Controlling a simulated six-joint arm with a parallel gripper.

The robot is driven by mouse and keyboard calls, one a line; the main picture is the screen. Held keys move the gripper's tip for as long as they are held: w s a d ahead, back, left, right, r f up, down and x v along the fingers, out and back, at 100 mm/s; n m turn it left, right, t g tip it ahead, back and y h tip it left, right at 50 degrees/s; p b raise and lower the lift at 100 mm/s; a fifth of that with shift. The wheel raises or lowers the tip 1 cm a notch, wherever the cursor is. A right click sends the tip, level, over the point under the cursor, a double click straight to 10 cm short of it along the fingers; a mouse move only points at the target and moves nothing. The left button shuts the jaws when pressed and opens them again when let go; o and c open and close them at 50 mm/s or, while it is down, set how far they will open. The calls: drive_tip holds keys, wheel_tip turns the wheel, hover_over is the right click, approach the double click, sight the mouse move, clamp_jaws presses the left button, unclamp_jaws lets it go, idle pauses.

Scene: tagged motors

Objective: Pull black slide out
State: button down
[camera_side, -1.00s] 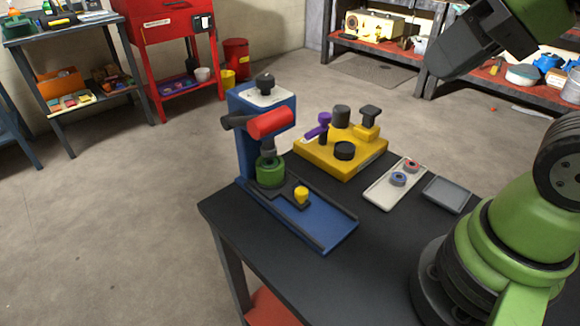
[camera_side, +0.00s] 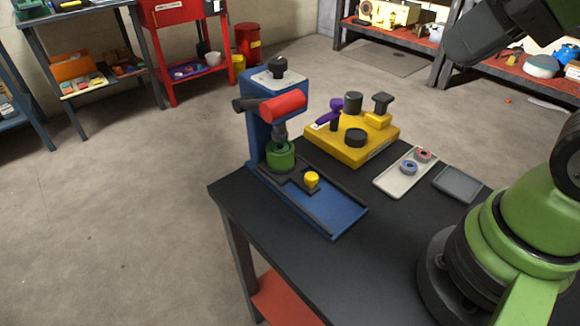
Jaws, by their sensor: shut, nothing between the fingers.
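The black slide (camera_side: 296,179) lies in the blue channel of a blue press-like fixture (camera_side: 340,212). A yellow knob (camera_side: 312,179) stands on the slide's front end. A green round part (camera_side: 280,155) sits at the slide's back end, under the fixture's dark plunger (camera_side: 279,131). A red-handled lever (camera_side: 283,106) crosses above it. My gripper (camera_side: 452,50) is the dark shape at the top right. It is shut and empty, high above the table and well apart from the slide and knob.
A yellow block fixture (camera_side: 352,150) with a purple lever and black knobs stands behind and right of the blue one. A grey tray (camera_side: 458,184) is empty. The black table (camera_side: 290,265) is clear at the front.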

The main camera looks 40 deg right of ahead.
drive_tip(key=c, duration=1.3)
unclamp_jaws()
drive_tip(key=shift+w, duration=0.2)
drive_tip(key=o, duration=0.4)
drive_tip(key=w+m+g, duration=0.1)
drive_tip(key=w+m, duration=0.1)
drive_tip(key=w+f+m+g, duration=0.1)
drive_tip(key=w, duration=0.1)
drive_tip(key=shift+w+f+m, duration=0.2)
drive_tip(key=shift+w+m, duration=0.2)
drive_tip(key=m+g+y, duration=0.3)
drive_tip(key=m+g, duration=0.2)
drive_tip(key=m, duration=0.7)
hover_over(313, 175)
drive_tip(key=d, duration=0.4)
wheel_tip(313, 175, down, 17)
drive_tip(key=x, duration=0.9)
drive_tip(key=shift+s+f, duration=0.1)
drive_tip(key=shift+f, duration=0.35)
